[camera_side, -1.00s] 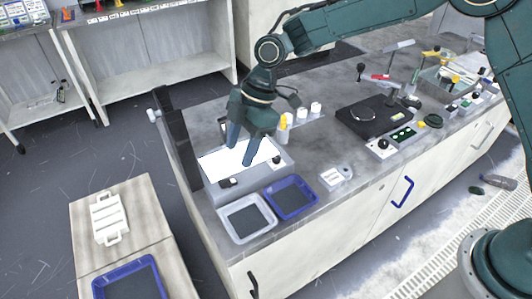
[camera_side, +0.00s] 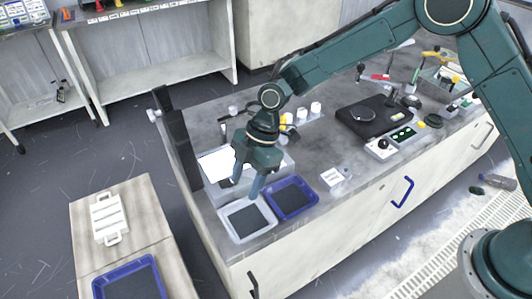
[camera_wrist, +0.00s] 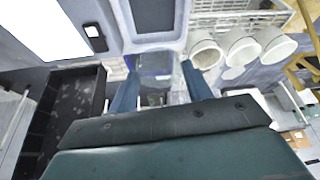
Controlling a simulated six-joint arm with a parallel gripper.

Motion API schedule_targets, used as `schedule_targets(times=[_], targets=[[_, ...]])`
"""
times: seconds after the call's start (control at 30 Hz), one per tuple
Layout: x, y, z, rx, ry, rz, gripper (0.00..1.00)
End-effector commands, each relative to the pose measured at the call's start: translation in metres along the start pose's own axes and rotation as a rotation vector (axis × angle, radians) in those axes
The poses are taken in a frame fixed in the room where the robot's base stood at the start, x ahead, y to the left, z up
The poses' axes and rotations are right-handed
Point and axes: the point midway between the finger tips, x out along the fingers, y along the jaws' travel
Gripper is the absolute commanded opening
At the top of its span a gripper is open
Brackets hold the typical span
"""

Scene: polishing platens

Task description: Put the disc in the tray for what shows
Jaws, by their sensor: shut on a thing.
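My gripper (camera_side: 253,190) points down over the tray area in the side view, near the front edge of the white light panel. In the wrist view its two fingers (camera_wrist: 158,90) close on a pale, see-through piece, the disc (camera_wrist: 156,72); it is too faint to tell any marks on it. The disc is too small to make out in the side view. A grey-white tray (camera_side: 229,224) with a dark floor lies just below the gripper. A blue tray (camera_side: 313,197) with a dark floor lies to its right. Both look empty.
The lit white panel (camera_side: 214,166) sits behind the trays, with a dark upright board (camera_side: 178,140) to its left. A small white labelled block (camera_side: 334,177) lies right of the blue tray. A black round-plate machine (camera_side: 365,118) stands farther right. A low cabinet holds another blue tray (camera_side: 107,280).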

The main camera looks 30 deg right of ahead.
Motion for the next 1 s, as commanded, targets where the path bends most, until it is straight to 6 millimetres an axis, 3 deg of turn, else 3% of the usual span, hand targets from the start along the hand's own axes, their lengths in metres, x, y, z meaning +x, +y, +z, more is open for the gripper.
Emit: schedule_targets(times=[0.2,0.4,0.77,1.0], targets=[[0.040,-0.001,0.017,0.002,-0.001,-0.004,0.21],[0.067,-0.001,0.028,0.001,-0.001,-0.002,0.21],[0.077,0.000,0.032,0.000,0.000,0.000,0.21],[0.097,-0.001,0.040,0.001,0.000,-0.002,0.21]])
